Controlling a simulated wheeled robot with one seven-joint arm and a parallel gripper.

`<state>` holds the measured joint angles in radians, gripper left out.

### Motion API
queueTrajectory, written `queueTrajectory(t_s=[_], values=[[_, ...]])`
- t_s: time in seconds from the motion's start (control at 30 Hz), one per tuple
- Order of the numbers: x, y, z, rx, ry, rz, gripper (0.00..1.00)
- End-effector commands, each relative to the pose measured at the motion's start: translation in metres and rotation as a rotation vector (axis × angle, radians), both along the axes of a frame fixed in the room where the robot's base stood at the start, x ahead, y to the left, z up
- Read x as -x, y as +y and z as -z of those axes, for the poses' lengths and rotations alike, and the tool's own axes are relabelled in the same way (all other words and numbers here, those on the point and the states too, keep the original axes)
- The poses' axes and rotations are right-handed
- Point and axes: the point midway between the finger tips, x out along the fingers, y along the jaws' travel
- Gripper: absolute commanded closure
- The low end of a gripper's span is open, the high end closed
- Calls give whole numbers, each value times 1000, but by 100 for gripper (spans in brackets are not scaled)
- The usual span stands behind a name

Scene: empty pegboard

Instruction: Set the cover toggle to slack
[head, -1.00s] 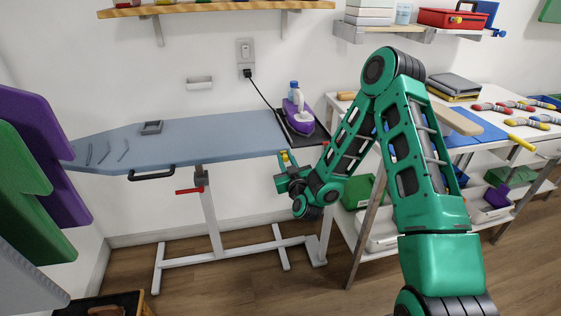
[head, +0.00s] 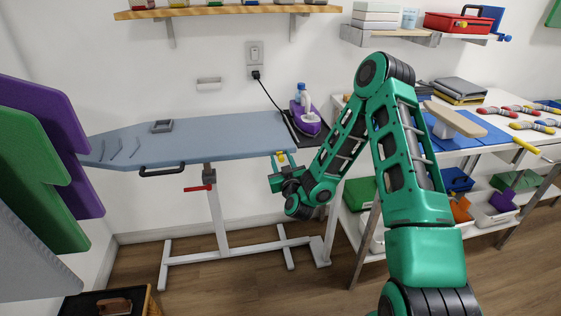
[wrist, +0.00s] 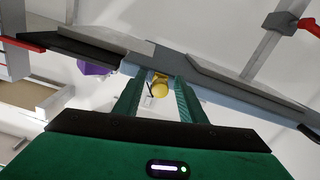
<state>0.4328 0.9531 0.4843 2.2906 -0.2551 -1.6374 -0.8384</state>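A small yellow piece, which looks like the cover toggle (wrist: 159,85), shows at the underside edge of the ironing board in the wrist view. It lies between the lines of my two fingers, beyond their tips. In the head view the yellow piece (head: 281,157) sits at the right end of the blue-grey ironing board (head: 215,133). My gripper (head: 272,168) is just in front of and below that edge. In the wrist view my gripper (wrist: 158,82) is open, with a clear gap between the green fingers. I cannot tell whether a finger touches the toggle, or which position it is set to.
A purple iron (head: 305,118) stands on a dark rest at the board's right end, its cord running to a wall socket (head: 255,72). A red lever (head: 199,188) and a black handle (head: 162,170) are under the board. A white workbench (head: 480,148) stands to the right.

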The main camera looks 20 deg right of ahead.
Motion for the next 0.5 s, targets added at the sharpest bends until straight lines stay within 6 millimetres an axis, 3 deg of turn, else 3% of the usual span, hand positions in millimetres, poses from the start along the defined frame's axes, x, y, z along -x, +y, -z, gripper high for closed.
queueTrajectory(t_s=[0.27,0.5], values=[[4,1,0,1,1,-1,63],[40,7,1,1,5,-3,63]])
